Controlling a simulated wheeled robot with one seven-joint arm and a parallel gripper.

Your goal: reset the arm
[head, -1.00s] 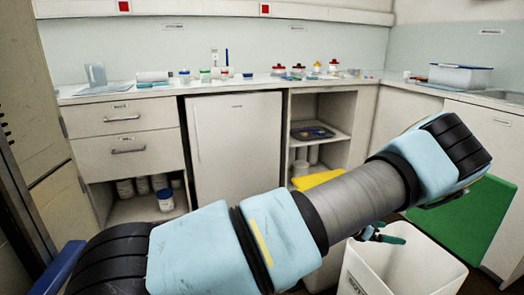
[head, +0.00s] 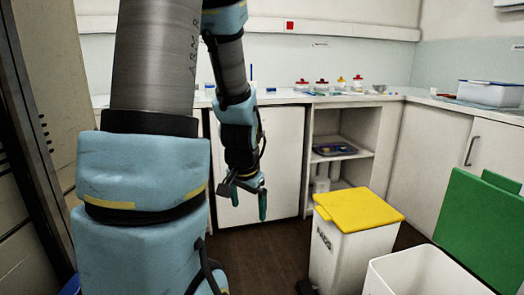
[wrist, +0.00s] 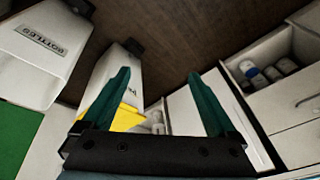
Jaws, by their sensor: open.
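My arm rises on the left of the head view, folds at the top and comes down again. My gripper (head: 249,198) hangs from it, pointing down, in front of the white cabinet door (head: 278,150). Its two dark green fingers are apart, and they also show spread in the wrist view (wrist: 158,76). Nothing is between them. The gripper is clear of the counter and the bins.
A bin with a yellow lid (head: 360,209) stands right of the gripper. An open white bin (head: 425,272) with a green lid (head: 482,225) is at the lower right. Jars with red and yellow tops stand on the counter (head: 385,97). Dark floor (head: 262,245) below the gripper is free.

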